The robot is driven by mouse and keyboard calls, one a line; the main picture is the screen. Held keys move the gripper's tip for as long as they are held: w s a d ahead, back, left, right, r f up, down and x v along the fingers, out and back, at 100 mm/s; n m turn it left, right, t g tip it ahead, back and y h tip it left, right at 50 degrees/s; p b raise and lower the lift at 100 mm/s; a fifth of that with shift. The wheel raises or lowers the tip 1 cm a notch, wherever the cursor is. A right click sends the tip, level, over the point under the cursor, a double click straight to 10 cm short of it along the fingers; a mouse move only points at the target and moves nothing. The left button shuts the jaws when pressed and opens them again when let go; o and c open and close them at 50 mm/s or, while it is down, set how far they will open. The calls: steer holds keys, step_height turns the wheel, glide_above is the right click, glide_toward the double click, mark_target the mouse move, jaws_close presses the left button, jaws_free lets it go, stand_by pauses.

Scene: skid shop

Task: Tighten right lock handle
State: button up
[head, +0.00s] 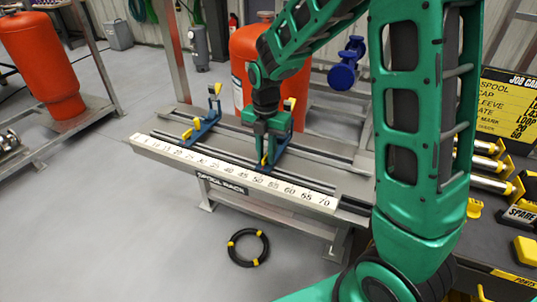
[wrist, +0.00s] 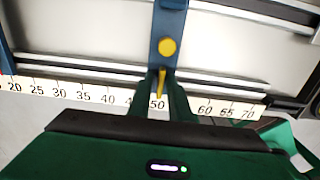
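The spool rack (head: 300,192) carries two blue supports on its rails, each with yellow parts. The right support (head: 281,140) stands near the 50 mark; it also shows in the wrist view (wrist: 169,20) with a round yellow knob (wrist: 168,47). Its yellow right lock handle (wrist: 161,84) points toward the scale, roughly square to it. My gripper (head: 264,158) reaches down over the rack's front rail. Its fingers (wrist: 163,80) are close together with the handle between them, and they look shut on it. The fingers partly hide the handle. The left lock handle (head: 187,134) is on the left support (head: 203,127).
Orange cylinders stand behind the rack (head: 245,75) and at the far left (head: 40,65). A black ring with yellow bands (head: 248,247) lies on the floor in front. A bench with silver-and-yellow tools (head: 490,165) is at the right. Floor at the front left is clear.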

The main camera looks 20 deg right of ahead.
steer(key=shift+o, duration=0.2)
steer(key=shift+s+r, duration=0.1)
steer(key=shift+r, duration=3.4)
steer(key=m, duration=0.4)
steer(key=shift+r+m, duration=0.25)
steer(key=shift+m, duration=0.05)
steer(key=shift+r+m, duration=0.1)
steer(key=shift+m, duration=1)
steer(key=shift+r+m, duration=0.15)
steer(key=shift+m, duration=0.95)
steer(key=m, duration=0.4)
steer(key=shift+r+m, duration=0.25)
steer(key=shift+m, duration=0.15)
